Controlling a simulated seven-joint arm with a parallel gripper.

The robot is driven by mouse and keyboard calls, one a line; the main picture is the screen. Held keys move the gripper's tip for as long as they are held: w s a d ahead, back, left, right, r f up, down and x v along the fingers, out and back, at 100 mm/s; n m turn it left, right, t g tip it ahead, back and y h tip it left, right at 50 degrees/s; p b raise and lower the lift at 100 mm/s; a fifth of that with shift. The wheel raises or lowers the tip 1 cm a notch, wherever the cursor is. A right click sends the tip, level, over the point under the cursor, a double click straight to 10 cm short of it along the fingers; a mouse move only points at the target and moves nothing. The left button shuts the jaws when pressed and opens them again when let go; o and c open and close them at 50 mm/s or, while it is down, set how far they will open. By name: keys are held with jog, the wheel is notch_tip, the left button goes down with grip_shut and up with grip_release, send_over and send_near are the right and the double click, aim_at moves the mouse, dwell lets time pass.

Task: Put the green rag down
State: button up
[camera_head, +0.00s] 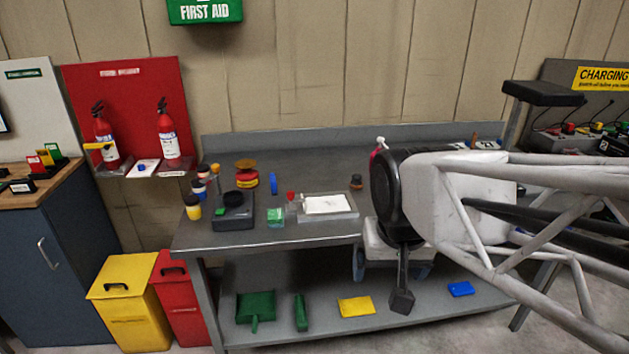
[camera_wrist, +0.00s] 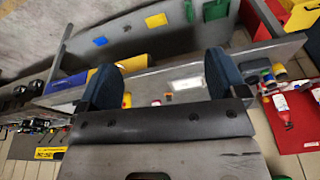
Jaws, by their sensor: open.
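I cannot pick out a green rag for certain. A small green block-like thing (camera_head: 276,216) sits on the grey bench (camera_head: 290,240), left of a pale tray (camera_head: 328,205); its material is too small to tell. My gripper (camera_wrist: 163,68) is open in the wrist view, its two dark blue fingers wide apart with nothing held between them. The fingers are above the bench side. In the head view my arm covers the right part of the bench.
The lower shelf holds a green dustpan (camera_head: 256,307), a green brush-like thing (camera_head: 300,312), a yellow cloth (camera_head: 356,306) and a blue piece (camera_head: 460,289). Yellow (camera_head: 125,305) and red (camera_head: 180,300) bins stand left. A black device (camera_head: 233,212) and several small containers crowd the bench's left.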

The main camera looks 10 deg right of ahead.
jog(key=shift+n, duration=0.7)
jog(key=s, duration=0.1)
jog(key=s+f, duration=0.1)
jog(key=s, duration=0.2)
jog(key=shift+d+f, duration=0.25)
dwell(0.3)
jog(key=shift+o, duration=0.4)
jog(key=shift+w, duration=0.1)
